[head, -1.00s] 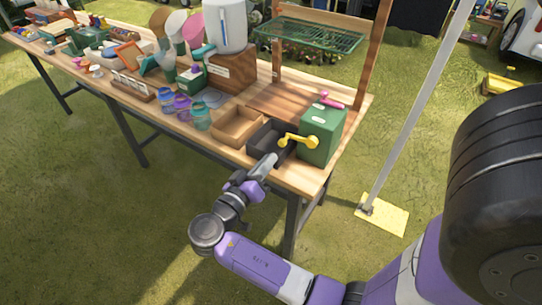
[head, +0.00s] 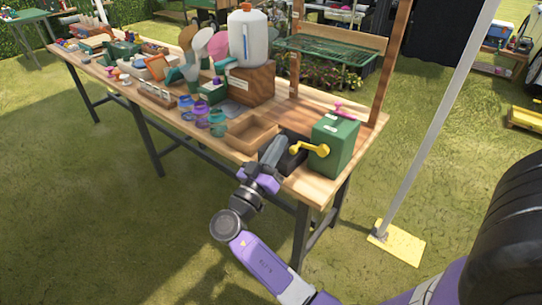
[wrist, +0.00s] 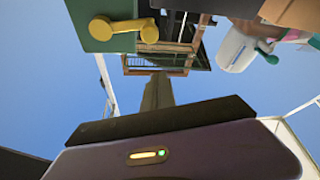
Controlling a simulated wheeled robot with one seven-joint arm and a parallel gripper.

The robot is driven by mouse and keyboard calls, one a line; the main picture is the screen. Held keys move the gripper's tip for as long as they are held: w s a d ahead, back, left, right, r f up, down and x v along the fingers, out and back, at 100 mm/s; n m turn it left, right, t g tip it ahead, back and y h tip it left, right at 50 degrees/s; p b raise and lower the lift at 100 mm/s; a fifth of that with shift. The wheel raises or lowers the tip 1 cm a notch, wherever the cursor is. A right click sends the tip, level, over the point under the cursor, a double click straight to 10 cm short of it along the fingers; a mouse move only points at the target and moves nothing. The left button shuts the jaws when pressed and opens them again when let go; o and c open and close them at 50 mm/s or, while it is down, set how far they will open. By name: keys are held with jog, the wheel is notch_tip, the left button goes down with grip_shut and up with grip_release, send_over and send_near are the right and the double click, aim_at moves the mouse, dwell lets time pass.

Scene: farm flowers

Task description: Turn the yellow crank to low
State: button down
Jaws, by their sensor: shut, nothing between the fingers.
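The yellow crank (head: 309,149) is on the front face of a green box (head: 334,144) at the right end of the wooden table. Its arm lies roughly level, with the knob toward the left. My gripper (head: 274,150) is shut and empty, just left of the crank and in front of the dark tray, apart from the crank. In the wrist view the crank (wrist: 122,27) and green box (wrist: 88,12) appear at the top left, above my gripper (wrist: 158,90). No low mark is readable. A pink crank (head: 344,111) is on top of the box.
A dark tray (head: 291,160) is behind my gripper, and a wooden tray (head: 252,133) stands left of it. Jars (head: 217,122) and a white jug (head: 247,38) on a wooden block are farther left. A white pole (head: 437,128) stands right of the table.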

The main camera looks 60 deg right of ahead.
aim_at(290, 150)
jog(key=x, duration=0.2)
jog(key=shift+s+d+f, duration=0.15)
jog(key=shift+d, duration=0.2)
jog(key=shift+s+a+f+p, duration=0.1)
jog(key=shift+s+f+p, duration=0.15)
jog(key=shift+f, duration=0.6)
jog(key=shift+s+f+p, duration=0.1)
jog(key=shift+s+f, duration=0.2)
jog(key=shift+f, duration=0.5)
jog(key=shift+f, duration=0.1)
jog(key=shift+s+f+n+t+b, duration=0.1)
jog(key=shift+f+n+t, duration=0.3)
jog(key=shift+n, duration=0.35)
jog(key=shift+w+f+n+t+b, duration=0.1)
jog(key=shift+f+n+t, duration=0.25)
jog(key=shift+n, duration=0.35)
jog(key=shift+s+f+n+t+b, duration=0.1)
jog(key=shift+f+n+t, duration=0.15)
jog(key=shift+n+t, duration=0.35)
